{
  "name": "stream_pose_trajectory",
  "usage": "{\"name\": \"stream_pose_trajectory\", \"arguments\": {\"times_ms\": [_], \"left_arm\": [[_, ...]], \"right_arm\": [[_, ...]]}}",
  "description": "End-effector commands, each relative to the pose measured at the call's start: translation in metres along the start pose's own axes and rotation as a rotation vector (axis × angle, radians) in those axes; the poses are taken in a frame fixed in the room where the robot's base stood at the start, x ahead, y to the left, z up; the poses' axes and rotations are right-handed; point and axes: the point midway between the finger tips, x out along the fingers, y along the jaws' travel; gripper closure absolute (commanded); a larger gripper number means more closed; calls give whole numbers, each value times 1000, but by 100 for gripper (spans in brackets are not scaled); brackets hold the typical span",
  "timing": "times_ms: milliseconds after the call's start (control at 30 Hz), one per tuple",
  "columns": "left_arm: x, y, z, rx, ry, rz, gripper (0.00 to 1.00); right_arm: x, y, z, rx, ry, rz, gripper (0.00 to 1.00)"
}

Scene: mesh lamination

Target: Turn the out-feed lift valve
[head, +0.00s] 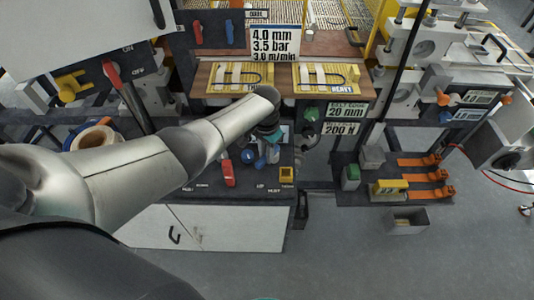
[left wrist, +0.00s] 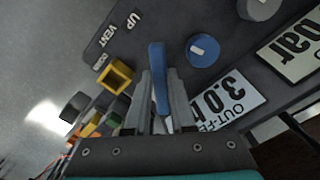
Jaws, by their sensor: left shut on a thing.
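The out-feed lift valve shows in the left wrist view as a blue lever (left wrist: 158,75) beside a dark label plate (left wrist: 113,38) reading UP, VENT and DOWN. My left gripper (left wrist: 160,105) is shut on this lever, with one finger on each side of it. I cannot tell which word the lever points to. In the head view my left gripper (head: 266,155) is at the control panel, just right of a blue knob (head: 248,157), and my wrist hides part of the panel.
In the left wrist view a blue knob (left wrist: 203,50) is close on the right and a yellow square frame (left wrist: 115,75) close on the left. A red lever (head: 228,173) is left of the gripper in the head view.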

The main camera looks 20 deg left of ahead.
Motion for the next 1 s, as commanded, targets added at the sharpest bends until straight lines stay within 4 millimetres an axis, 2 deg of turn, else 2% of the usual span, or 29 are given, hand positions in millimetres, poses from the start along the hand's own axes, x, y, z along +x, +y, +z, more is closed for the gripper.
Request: {"name": "stream_pose_trajectory", "arguments": {"times_ms": [433,467,700,1000], "left_arm": [[0,-1,0,16,1,-1,100],[0,-1,0,16,1,-2,75],[0,-1,0,14,1,-1,48],[-2,-1,0,13,2,-1,48]], "right_arm": [[0,0,0,0,0,0,50],[0,0,0,0,0,0,50],[0,0,0,0,-1,0,50],[-1,0,1,0,-1,0,50]]}}
